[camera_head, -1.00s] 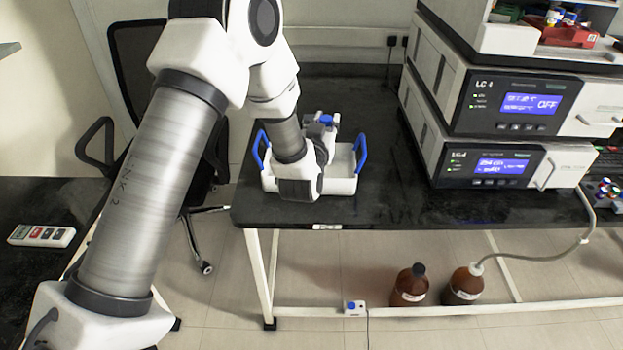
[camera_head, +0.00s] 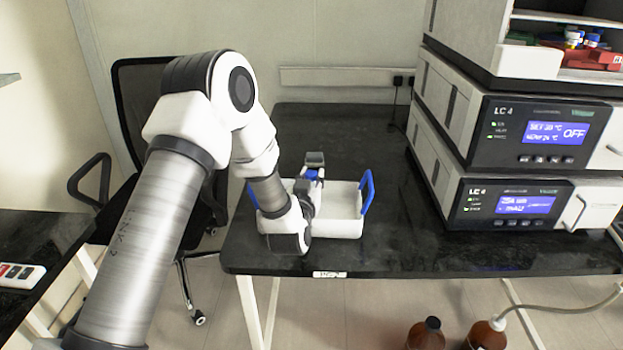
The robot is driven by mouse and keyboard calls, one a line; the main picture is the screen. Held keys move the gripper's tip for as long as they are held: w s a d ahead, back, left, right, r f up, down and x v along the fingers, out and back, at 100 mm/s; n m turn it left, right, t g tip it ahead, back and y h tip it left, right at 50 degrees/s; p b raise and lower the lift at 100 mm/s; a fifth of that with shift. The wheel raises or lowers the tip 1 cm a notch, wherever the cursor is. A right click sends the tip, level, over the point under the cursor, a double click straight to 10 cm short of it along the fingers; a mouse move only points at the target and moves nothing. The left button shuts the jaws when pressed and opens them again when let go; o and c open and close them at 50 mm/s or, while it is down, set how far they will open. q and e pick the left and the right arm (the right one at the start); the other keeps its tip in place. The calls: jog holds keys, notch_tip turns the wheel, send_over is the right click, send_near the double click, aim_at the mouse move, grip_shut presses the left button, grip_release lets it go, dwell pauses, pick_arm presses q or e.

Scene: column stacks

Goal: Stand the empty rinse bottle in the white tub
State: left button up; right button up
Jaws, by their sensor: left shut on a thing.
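The white tub (camera_head: 340,228) stands near the front left of the black bench, with a blue handle at each end. My left arm reaches across its left part, and my wrist covers its front left. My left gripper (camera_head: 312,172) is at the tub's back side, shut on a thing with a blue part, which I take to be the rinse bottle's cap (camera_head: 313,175). The bottle's body is hidden behind my gripper and wrist, so I cannot tell whether its base touches the tub floor. My right gripper is out of view.
Two stacked LC instruments (camera_head: 535,135) stand on the bench at the right. Bare bench (camera_head: 390,150) lies between them and the tub. Two brown bottles (camera_head: 426,334) stand on the floor below. A black chair (camera_head: 140,100) is behind my left arm, and a remote (camera_head: 20,275) lies far left.

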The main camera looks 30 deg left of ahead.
pick_arm(q)
jog(key=shift+f+b, duration=0.45)
jog(key=shift+f, duration=0.15)
jog(key=o, duration=0.8)
jog(key=shift+o, duration=0.2)
jog(key=shift+r+p, duration=0.3)
jog(key=shift+r, duration=0.05)
jog(key=shift+r+p, duration=0.5)
jog(key=shift+r, duration=0.1)
jog(key=shift+s+d+f+b, duration=0.2)
jog(key=shift+s+f, duration=0.05)
jog(key=shift+s, duration=0.2)
jog(key=shift+s+d+f+b, duration=0.2)
jog(key=shift+s, duration=0.25)
jog(key=v, duration=1)
jog(key=shift+b, duration=0.4)
jog(key=shift+s+r, duration=0.1)
